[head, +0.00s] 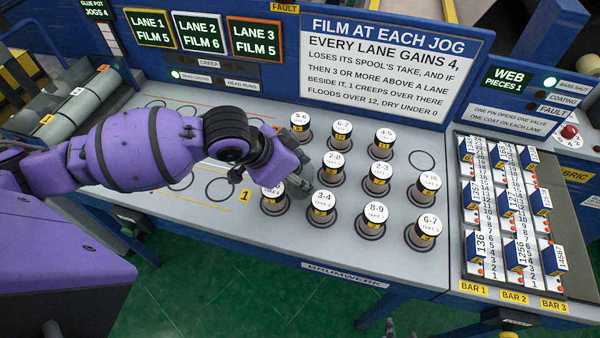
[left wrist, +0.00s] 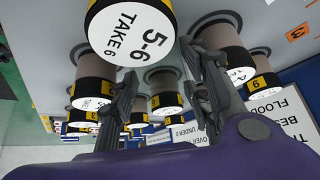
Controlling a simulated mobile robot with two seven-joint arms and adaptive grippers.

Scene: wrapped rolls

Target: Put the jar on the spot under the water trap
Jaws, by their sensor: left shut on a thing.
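I see no jar and no water trap in either view; the console carries wrapped spools with white round tops and yellow bands. My left gripper (head: 270,181) reaches down at the front left of the spool group, its fingers either side of the spool marked 5-6 TAKE 6 (left wrist: 130,32). In the head view that spool (head: 272,201) is partly hidden by the gripper. The left gripper's fingers also show in the left wrist view (left wrist: 160,68). It is shut on this spool, as far as I can tell. Small grey tips at the bottom edge may be my right gripper (head: 400,332).
Close by stand the spools 3-4 (head: 323,203), 7-8 (head: 333,162) and 8-9 (head: 374,214). An empty drawn ring (head: 421,160) lies at the right, with more rings left of my arm. A film sign (head: 385,65) stands behind; a numbered bar panel (head: 562,225) is at right.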

